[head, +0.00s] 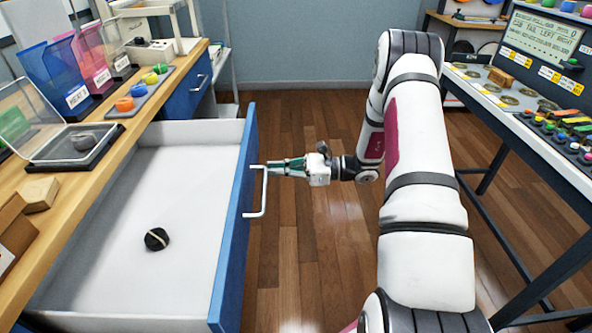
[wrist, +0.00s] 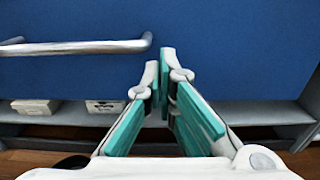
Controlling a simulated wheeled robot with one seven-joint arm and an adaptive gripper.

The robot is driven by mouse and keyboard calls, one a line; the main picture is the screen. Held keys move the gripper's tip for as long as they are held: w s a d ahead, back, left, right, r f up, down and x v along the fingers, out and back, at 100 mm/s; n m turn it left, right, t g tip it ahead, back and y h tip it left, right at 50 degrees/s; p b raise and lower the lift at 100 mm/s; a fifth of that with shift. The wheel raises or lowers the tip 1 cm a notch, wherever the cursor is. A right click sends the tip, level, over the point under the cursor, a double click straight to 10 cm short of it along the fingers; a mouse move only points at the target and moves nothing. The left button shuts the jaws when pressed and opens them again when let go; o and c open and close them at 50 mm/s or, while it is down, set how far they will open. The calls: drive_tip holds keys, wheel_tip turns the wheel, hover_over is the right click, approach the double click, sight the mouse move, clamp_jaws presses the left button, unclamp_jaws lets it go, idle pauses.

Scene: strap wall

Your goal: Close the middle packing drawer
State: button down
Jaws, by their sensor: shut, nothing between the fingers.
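The packing drawer (head: 140,220) is pulled well out from the wooden bench at the left of the head view. It has a white inside, a blue front (head: 236,225) and a white bar handle (head: 263,195). A small black round object with a light band (head: 156,239) lies in it. My gripper (head: 268,166) is shut and empty, in front of the drawer front near the far end of the handle. In the wrist view my fingertips (wrist: 164,62) point at the blue front (wrist: 230,45), right of the handle's end (wrist: 75,47). I cannot tell whether they touch it.
Another blue drawer (head: 188,93) sits further along the bench. The bench top (head: 75,180) holds bins, a clear-lidded case and cardboard boxes. A console table (head: 535,130) stands at the right. The wooden floor (head: 300,235) between is clear apart from my arm.

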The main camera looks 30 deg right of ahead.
sight(251, 171)
drive_tip(key=shift+x, duration=1.95)
drive_tip(key=shift+w+a, duration=0.1)
drive_tip(key=b+x, duration=0.3)
drive_tip(key=x, duration=2.6)
drive_tip(key=shift+a, duration=0.1)
drive_tip(key=shift+w+a+r, duration=0.1)
drive_tip(key=shift+w+a, duration=0.15)
drive_tip(key=shift+a, duration=0.1)
